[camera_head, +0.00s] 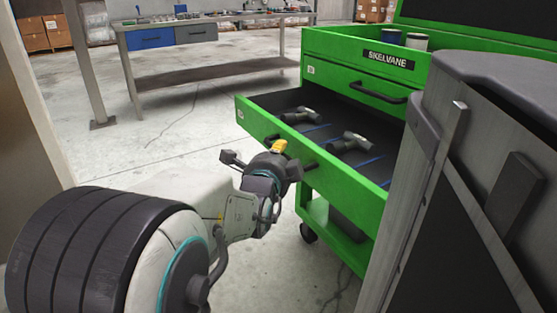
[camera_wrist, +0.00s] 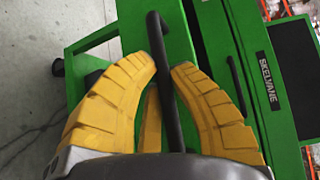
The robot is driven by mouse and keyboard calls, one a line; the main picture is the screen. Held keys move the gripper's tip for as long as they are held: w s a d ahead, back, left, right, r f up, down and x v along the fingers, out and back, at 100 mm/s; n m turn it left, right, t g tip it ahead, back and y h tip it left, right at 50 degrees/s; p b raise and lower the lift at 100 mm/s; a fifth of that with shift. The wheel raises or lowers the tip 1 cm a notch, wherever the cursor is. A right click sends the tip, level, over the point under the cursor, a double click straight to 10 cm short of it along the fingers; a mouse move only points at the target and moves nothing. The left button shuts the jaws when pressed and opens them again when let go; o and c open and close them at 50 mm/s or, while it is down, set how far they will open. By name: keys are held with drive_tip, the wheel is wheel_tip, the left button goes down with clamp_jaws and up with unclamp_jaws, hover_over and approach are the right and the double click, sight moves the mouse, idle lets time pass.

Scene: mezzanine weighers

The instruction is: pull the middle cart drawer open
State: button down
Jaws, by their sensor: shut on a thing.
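The green cart (camera_head: 318,42) stands at the right of the head view with its middle drawer (camera_head: 336,188) pulled well out. Tools lie inside the drawer, with blue strips between them. My gripper (camera_head: 279,147) is at the front of this drawer. In the wrist view the yellow fingers of my gripper (camera_wrist: 165,95) are on either side of the black drawer handle (camera_wrist: 159,40) and shut on it. The handle is mostly hidden by my gripper in the head view. The drawer above, with its own black handle (camera_head: 378,92), is shut.
A workbench (camera_head: 200,80) with a blue and a grey drawer stands at the back left. A grey cabinet-like body (camera_head: 480,190) fills the right foreground and hides part of the cart. Concrete floor (camera_head: 160,150) is clear between bench and cart. Cans (camera_head: 416,41) stand on the cart top.

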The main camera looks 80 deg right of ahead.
drive_tip(key=shift+f, duration=0.15)
drive_tip(key=c, duration=1.1)
unclamp_jaws()
